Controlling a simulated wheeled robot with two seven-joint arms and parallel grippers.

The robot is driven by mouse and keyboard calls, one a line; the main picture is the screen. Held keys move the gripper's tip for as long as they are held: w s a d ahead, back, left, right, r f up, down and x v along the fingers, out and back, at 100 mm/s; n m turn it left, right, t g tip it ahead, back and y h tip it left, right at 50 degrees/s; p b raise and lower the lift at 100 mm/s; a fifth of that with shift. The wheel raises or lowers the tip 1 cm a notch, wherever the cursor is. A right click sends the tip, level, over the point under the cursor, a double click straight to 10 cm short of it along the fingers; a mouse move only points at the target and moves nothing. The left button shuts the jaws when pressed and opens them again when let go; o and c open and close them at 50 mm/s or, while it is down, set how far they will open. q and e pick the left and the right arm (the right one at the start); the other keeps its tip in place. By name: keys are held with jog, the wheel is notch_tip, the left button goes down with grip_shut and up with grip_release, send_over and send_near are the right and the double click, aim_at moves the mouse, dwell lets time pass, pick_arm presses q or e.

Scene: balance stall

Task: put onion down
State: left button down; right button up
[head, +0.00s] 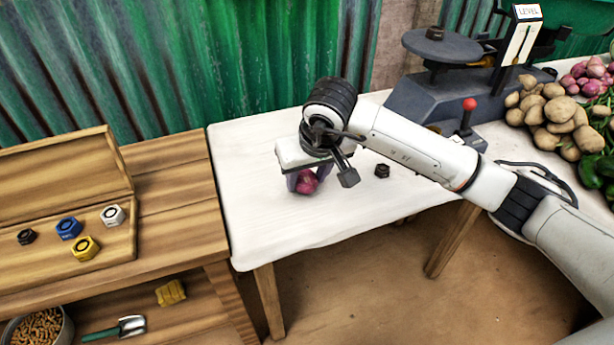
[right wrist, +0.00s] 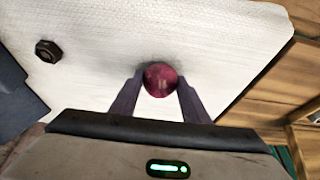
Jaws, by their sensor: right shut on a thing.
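The onion (head: 307,182) is dark red and round. It shows low between the fingers of my right gripper (head: 304,181), over the white cloth-covered table (head: 265,225). In the right wrist view the onion (right wrist: 160,79) sits between the two fingertips of the right gripper (right wrist: 159,85), which are shut on it. The fingers point down at the cloth. I cannot tell whether the onion touches the cloth. My left gripper is not in view.
A dark hex weight (head: 382,171) lies on the cloth, right of the gripper. A grey balance scale (head: 440,85) stands behind it. Potatoes (head: 556,115) and other vegetables are piled at far right. A wooden tray (head: 120,243) at left holds several weights. The cloth's front left is clear.

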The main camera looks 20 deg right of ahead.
jog(key=shift+f, duration=0.25)
jog(key=o, duration=1.1)
jog(key=shift+r, duration=0.1)
jog(key=shift+r, duration=0.5)
jog(key=p+v, duration=0.1)
jog(key=v, duration=1)
jog(key=shift+s, duration=0.25)
jog(key=shift+a, duration=0.1)
